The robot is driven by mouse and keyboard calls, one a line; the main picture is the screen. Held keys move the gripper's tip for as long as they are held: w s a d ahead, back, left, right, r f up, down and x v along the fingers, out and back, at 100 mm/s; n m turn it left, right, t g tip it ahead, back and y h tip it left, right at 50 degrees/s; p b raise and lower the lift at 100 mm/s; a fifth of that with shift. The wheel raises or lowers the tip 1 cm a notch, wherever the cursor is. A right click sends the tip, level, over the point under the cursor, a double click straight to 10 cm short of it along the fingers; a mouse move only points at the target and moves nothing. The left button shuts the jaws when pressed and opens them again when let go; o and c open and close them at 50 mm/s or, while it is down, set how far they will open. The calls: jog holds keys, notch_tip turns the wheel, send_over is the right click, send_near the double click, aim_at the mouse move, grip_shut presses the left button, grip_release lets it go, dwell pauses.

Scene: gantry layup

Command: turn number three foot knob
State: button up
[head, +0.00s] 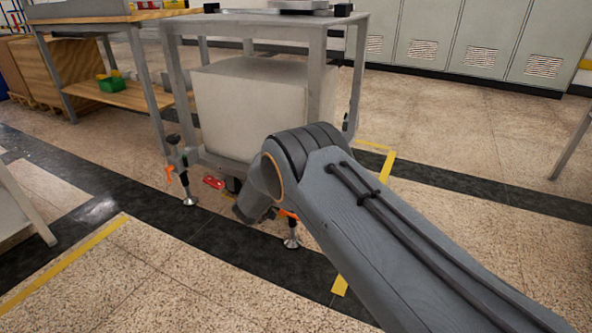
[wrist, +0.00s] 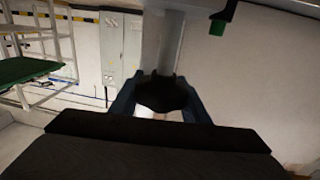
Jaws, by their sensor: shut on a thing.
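A black lobed knob (wrist: 162,97) is in the middle of the wrist view, in front of a pale upright post (wrist: 162,45). My gripper (wrist: 160,92) has its two blue-grey fingers on either side of the knob, shut on it. In the head view my arm reaches low to the front of a grey wheeled stand (head: 265,20), and its end is mostly hidden behind my own link. One levelling foot (head: 291,238) with an orange lever shows beside my wrist. Another foot (head: 189,192) stands at the left corner. I see no number on either foot.
A large pale box (head: 240,105) sits inside the stand, close above my wrist. A wooden bench (head: 110,95) is at the left and grey lockers (head: 425,35) at the back. The speckled floor (head: 150,275) in front is clear.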

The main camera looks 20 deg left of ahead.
jog(key=shift+d+f+m+g+h+b, duration=0.1)
jog(key=shift+d+m+g+h+b, duration=0.05)
jog(key=shift+m+h+b, duration=0.4)
jog(key=shift+d+m+g+h+b, duration=0.15)
jog(key=shift+m+h+b, duration=0.15)
jog(key=shift+h, duration=0.35)
jog(key=o, duration=1)
jog(key=shift+o, duration=0.2)
jog(key=shift+s, duration=0.15)
jog(key=p+v, duration=0.3)
jog(key=v, duration=0.4)
jog(key=shift+s+a, duration=0.15)
jog(key=shift+s, duration=0.15)
